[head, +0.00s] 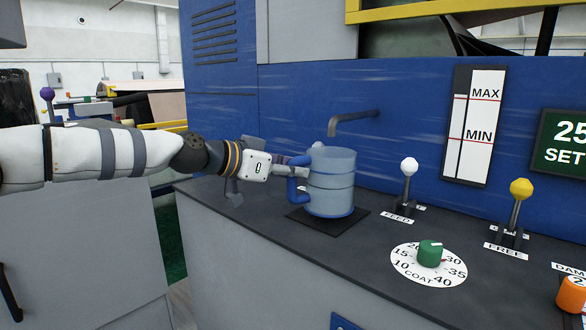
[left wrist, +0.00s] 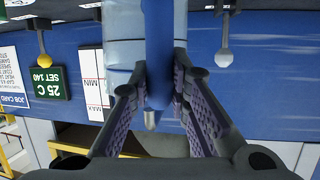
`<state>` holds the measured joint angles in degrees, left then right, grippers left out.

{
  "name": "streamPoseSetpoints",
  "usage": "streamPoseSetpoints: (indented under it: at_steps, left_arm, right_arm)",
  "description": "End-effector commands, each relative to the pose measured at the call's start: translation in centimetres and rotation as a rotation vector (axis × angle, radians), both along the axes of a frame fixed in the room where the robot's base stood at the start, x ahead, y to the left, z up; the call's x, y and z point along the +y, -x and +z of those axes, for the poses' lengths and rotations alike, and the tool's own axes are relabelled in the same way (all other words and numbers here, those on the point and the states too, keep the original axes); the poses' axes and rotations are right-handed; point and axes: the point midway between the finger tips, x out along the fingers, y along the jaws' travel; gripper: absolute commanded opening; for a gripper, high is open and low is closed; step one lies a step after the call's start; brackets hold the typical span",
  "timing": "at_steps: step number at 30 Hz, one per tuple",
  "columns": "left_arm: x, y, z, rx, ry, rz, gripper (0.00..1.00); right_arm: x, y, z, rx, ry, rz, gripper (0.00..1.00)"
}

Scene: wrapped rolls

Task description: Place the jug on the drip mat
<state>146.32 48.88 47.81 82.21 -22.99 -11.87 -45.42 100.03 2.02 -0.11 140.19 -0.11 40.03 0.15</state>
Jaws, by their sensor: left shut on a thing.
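The clear blue-tinted jug (head: 332,182) is upright over the black drip mat (head: 335,231), below the spout. Its base is within the mat's outline; I cannot tell whether it touches the mat or is just above it. My left gripper (head: 292,172) is to the left of the jug, shut on its blue handle. In the left wrist view the blue handle (left wrist: 157,50) is between the two fingers of the left gripper (left wrist: 160,85), with the jug body (left wrist: 122,55) behind it. My right gripper is not in view.
A dark spout (head: 353,118) extends from the blue wall above the jug. To the right are the white-knobbed feed lever (head: 408,168), the yellow-knobbed lever (head: 521,190) and the green coat dial (head: 430,253). The dark counter in front of the mat is clear.

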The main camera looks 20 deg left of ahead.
Motion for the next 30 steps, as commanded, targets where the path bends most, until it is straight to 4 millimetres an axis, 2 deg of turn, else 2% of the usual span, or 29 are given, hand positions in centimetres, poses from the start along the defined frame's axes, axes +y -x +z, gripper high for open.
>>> streamPoseSetpoints:
  at_steps: [8, 9, 11, 20, 23, 30]
  left_arm:
    - [0.0, 0.0, -0.5, -0.002, 0.001, 0.0, 0.0]
    - [0.0, 0.0, -0.6, 0.0, 0.0, 0.0, 0.23]
    - [0.0, 0.0, -0.6, 0.0, 0.0, 0.0, 0.37]
    - [0.0, 0.0, -0.4, -0.001, 0.001, 0.0, 0.37]
    - [0.0, 0.1, 1.3, -0.007, -0.001, 0.001, 0.37]
    - [3.4, 5.8, 4.0, -0.015, 0.004, 0.0, 0.37]
  right_arm:
    - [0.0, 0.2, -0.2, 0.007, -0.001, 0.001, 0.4]
    - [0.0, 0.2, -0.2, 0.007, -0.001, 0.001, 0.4]
    - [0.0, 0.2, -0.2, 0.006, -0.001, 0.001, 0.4]
    - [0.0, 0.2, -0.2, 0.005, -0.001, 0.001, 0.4]
    - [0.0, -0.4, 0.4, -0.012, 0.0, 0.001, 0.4]
    - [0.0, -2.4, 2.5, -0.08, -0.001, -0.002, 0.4]
